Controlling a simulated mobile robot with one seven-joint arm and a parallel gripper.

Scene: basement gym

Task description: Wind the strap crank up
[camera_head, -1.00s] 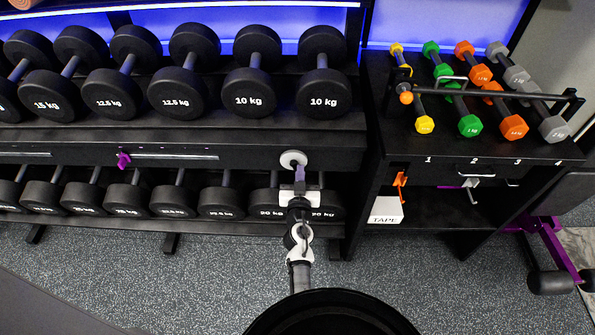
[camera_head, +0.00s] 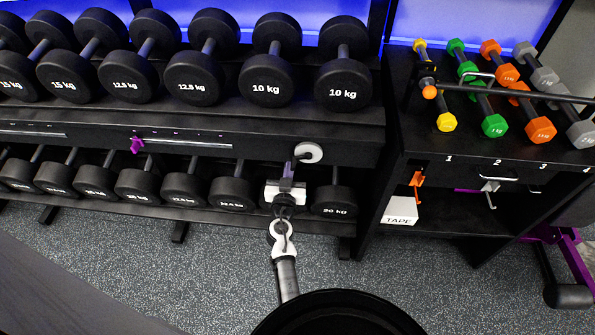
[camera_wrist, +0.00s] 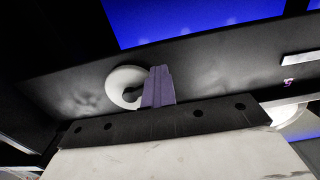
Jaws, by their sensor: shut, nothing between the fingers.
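A white round disc (camera_head: 309,153) with a dark centre sits on the front rail of the dumbbell rack; it also shows in the wrist view (camera_wrist: 118,88). A small white block with a bent metal handle (camera_head: 490,187) hangs under the cabinet top below number 2. I cannot tell for sure which of these is the strap crank. My gripper (camera_head: 289,163) is just left of and below the disc, in front of the rail. Its purple fingers (camera_wrist: 158,84) are shut and empty. In the wrist view they overlap the disc's right edge; contact cannot be told.
Dumbbells (camera_head: 266,82) fill the rack above and below the rail. A purple knob (camera_head: 137,145) sits on a slot to the left. The cabinet at right carries coloured hand weights (camera_head: 495,125), a horizontal bar (camera_head: 515,94), an orange hook (camera_head: 416,180) and a TAPE box (camera_head: 400,211). Open floor lies in front.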

